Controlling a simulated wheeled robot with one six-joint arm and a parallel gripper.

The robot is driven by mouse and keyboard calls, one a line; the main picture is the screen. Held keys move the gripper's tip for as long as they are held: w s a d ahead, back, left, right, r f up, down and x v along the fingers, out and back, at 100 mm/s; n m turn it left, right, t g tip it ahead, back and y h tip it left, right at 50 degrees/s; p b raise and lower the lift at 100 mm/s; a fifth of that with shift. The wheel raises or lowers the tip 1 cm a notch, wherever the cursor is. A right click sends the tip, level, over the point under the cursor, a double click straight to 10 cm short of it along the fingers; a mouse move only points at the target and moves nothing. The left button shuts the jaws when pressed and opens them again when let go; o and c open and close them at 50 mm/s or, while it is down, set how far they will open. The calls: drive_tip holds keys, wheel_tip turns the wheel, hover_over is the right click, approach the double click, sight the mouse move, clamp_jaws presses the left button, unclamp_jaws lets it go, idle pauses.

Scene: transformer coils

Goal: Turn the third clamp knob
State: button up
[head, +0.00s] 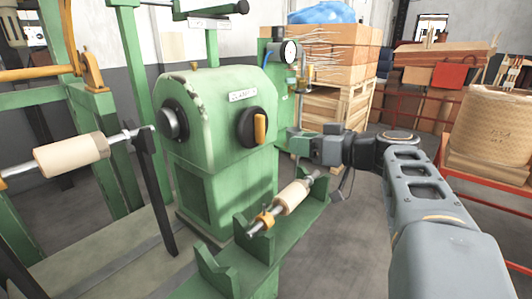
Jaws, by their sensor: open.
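A black round knob (250,129) with an orange handle (260,128) sits on the face of the green machine (218,90). The handle stands upright. A small white label (243,95) is above it; its text is too small to read surely. My gripper (299,145) is to the right of this knob and apart from it, at about the same height or slightly lower in the picture. It is open and points left. Its fingers are small and partly blend with the green parts behind. I cannot tell which knob is the third.
A black spindle hub (173,121) is on the machine's left face. A wooden roller (72,155) on a shaft is at left. Another roller (293,195) with an orange collar (265,219) lies in a green cradle (240,229) below my gripper. A pressure gauge (289,51) and crates (337,112) stand behind.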

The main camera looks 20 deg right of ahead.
sight(264, 123)
drive_tip(key=shift+n+t+y, duration=0.3)
drive_tip(key=shift+n+t, duration=0.3)
drive_tip(key=shift+t, duration=0.3)
drive_tip(key=x, duration=0.4)
drive_tip(key=d+x, duration=0.1)
drive_tip(key=x, duration=0.3)
drive_tip(key=w+r+x, duration=0.1)
drive_tip(key=x, duration=0.3)
drive_tip(key=shift+w+d+r, duration=0.1)
drive_tip(key=shift+w, duration=0.15)
clamp_jaws()
